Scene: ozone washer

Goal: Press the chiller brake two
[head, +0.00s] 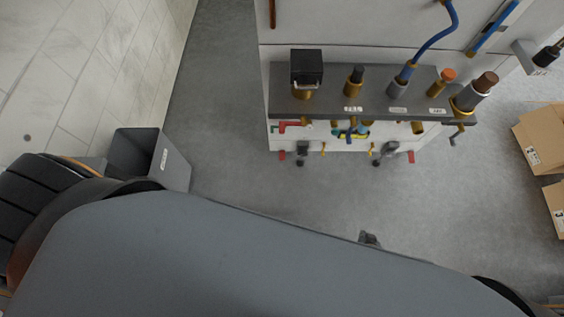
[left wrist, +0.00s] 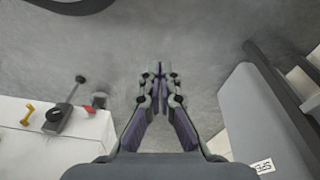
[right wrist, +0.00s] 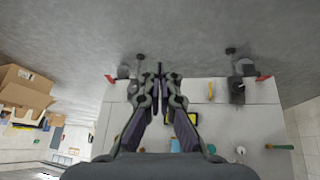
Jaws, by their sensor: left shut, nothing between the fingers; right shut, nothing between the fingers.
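The white machine (head: 345,54) stands beyond me in the head view. Two caster wheels show at its near base, a left one (head: 303,148) and a right one (head: 388,150). Small red tabs stick out beside them, a left tab (head: 282,155) and a right tab (head: 411,157). I cannot read which is brake two. My right gripper (head: 369,238) is above the floor, short of the machine and apart from the tabs. In the right wrist view it is shut and empty (right wrist: 160,76). My left gripper (left wrist: 160,72) is shut and empty over floor, with a red tab (left wrist: 95,108) left of it.
A dark shelf (head: 345,108) with brass fittings and hoses overhangs the casters. A grey bin (head: 172,165) stands at left, and cardboard boxes (head: 540,138) are at right. Grey floor (head: 290,195) before the machine is clear.

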